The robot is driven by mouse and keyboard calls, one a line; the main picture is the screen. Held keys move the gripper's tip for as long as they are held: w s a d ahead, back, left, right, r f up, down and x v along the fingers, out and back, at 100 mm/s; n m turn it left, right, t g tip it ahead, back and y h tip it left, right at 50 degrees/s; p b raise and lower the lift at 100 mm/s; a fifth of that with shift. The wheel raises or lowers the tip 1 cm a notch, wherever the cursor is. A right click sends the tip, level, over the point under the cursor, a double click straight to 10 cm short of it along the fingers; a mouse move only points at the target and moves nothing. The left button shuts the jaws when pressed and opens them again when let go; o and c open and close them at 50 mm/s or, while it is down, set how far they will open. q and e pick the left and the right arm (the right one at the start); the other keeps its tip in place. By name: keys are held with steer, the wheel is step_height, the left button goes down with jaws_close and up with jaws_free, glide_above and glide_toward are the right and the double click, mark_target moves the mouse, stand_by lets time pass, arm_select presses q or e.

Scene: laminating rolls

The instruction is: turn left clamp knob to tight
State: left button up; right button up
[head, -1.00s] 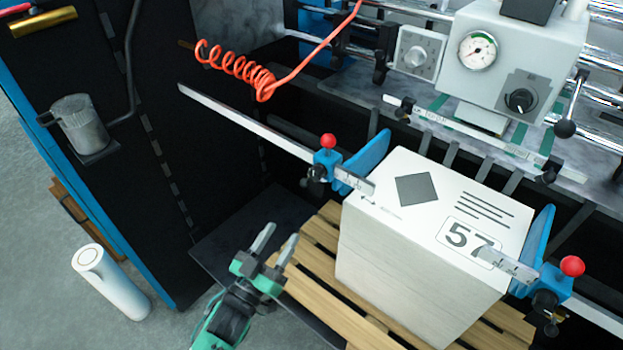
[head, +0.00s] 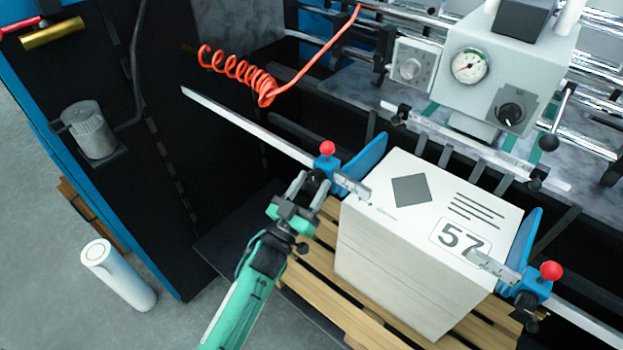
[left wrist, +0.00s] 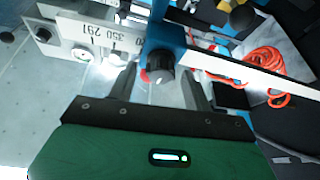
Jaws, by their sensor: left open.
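The left clamp (head: 327,163) is a blue block with a red ball on top, on a slanted metal rail left of the paper stack. Its dark clamp knob (left wrist: 160,65) shows in the left wrist view, with a light mark on its face. My left gripper (head: 309,187) is open in front of the clamp. In the left wrist view its two fingers (left wrist: 156,88) stand on either side of the knob, with gaps showing. I cannot tell how deep the fingers reach around it. In the head view the fingers partly hide the knob. My right gripper is not in view.
A paper stack (head: 385,270) marked 57 stands on a wooden pallet (head: 325,235), close right of the gripper. A right clamp (head: 530,285) holds its other side. A coiled orange hose (head: 240,75) hangs behind.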

arm_select(q)
steer(key=shift+w+d, duration=0.15)
steer(key=shift+w, duration=0.05)
steer(key=c, duration=1)
steer(key=shift+o, duration=0.2)
